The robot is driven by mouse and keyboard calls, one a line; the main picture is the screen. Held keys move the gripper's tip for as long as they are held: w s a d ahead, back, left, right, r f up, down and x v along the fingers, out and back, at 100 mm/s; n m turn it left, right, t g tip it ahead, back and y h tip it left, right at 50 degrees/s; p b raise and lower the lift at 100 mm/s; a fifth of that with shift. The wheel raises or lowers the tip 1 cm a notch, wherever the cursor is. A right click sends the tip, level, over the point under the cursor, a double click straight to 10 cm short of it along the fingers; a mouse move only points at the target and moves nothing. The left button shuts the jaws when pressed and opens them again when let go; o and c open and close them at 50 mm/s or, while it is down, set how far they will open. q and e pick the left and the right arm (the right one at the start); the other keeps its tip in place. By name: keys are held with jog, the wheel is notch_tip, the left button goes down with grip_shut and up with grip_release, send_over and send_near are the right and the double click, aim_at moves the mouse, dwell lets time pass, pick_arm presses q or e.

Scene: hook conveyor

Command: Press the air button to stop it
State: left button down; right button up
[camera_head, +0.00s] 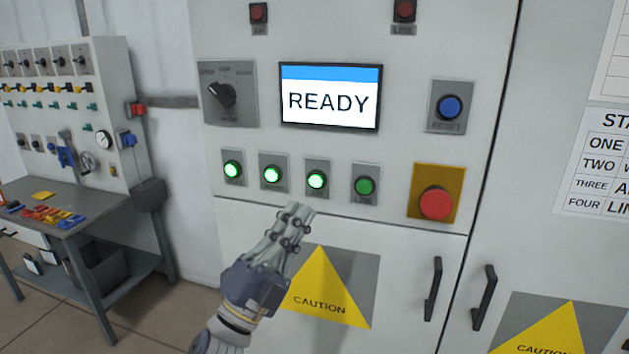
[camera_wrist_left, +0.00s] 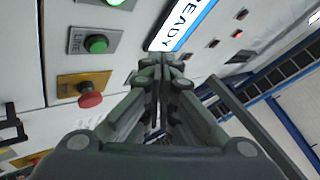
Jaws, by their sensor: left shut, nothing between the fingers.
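A small red button (camera_head: 259,12) sits at the top left of the white control panel; its tiny label below looks like AIR but is hard to read. A second red button (camera_head: 404,10), labelled LINE, is at the top right. Below the screen is a row of green buttons: the left one (camera_head: 233,170), the second (camera_head: 271,174) and the third (camera_head: 317,180) are lit, the fourth (camera_head: 365,186) is dark green. My left gripper (camera_head: 299,209) is shut and empty, just below the third green button; it shows in the wrist view too (camera_wrist_left: 161,66).
The screen (camera_head: 330,96) reads READY. A black rotary switch (camera_head: 222,94), a blue reset button (camera_head: 449,107) and a large red mushroom button (camera_head: 436,203) are on the panel. Black door handles (camera_head: 433,288) stick out below. A workbench (camera_head: 75,212) stands at left.

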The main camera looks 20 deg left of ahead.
aim_at(316, 181)
pick_arm(q)
jog(key=shift+w+d+b, duration=0.15)
jog(key=shift+w+b, duration=0.75)
jog(key=shift+w, duration=3.55)
jog(key=shift+w, duration=0.15)
jog(key=shift+w, duration=0.3)
jog(key=shift+w+b, duration=0.35)
jog(key=shift+w, duration=0.05)
jog(key=shift+s, duration=0.85)
